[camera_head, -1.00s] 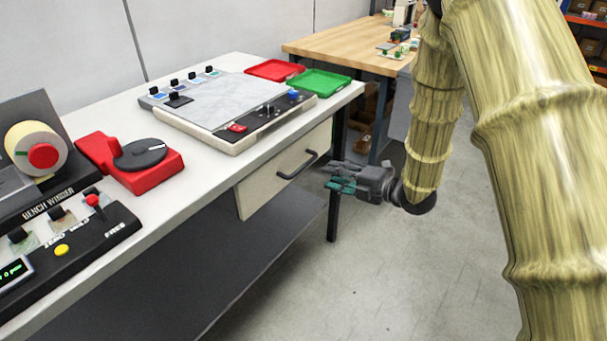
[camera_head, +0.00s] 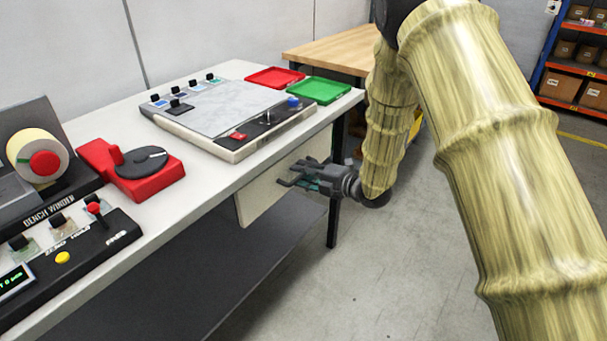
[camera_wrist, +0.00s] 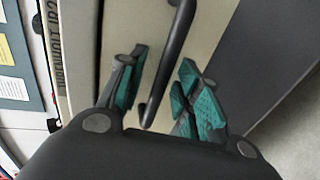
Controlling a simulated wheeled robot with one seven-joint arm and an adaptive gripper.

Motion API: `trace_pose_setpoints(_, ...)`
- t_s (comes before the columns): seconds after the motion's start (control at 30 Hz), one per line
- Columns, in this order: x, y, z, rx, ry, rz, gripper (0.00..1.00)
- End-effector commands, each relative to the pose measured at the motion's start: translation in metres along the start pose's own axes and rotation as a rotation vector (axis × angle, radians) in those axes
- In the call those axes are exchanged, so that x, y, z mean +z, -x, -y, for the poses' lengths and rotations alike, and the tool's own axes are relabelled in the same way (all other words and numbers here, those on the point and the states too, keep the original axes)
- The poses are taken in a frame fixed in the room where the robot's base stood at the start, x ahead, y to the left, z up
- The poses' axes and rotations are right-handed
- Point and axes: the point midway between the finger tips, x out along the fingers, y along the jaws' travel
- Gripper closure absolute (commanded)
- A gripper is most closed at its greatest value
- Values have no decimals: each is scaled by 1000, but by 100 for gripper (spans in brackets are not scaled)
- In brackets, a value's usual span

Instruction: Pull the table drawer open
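The table drawer (camera_head: 258,198) is a pale front under the tabletop in the head view, and it looks closed. Its dark bar handle (camera_wrist: 168,62) runs between my fingers in the wrist view; in the head view my gripper hides it. My gripper (camera_head: 292,178) is at the drawer front. In the wrist view my gripper (camera_wrist: 160,92) is open, with green-padded fingers, one on each side of the handle. A gap shows between the handle and each pad. The drawer front (camera_wrist: 118,22) also fills the middle of the wrist view.
The white tabletop (camera_head: 190,186) carries a bench winder (camera_head: 62,222), a red dial unit (camera_head: 135,172), a flat control panel (camera_head: 222,112), a red tray (camera_head: 274,76) and a green tray (camera_head: 318,89). A dark lower shelf (camera_head: 215,262) lies below. The floor at right is open.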

Motion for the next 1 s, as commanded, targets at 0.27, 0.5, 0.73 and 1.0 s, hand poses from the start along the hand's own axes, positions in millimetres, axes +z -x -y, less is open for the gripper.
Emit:
trace_pose_setpoints(0.27,0,-1,0,-1,0,0,66)
trace_pose_setpoints(0.5,0,-1,0,-1,0,0,100)
trace_pose_setpoints(0.73,0,0,1,-1,-1,0,100)
trace_pose_setpoints(1.0,1,25,7,-3,-1,2,100)
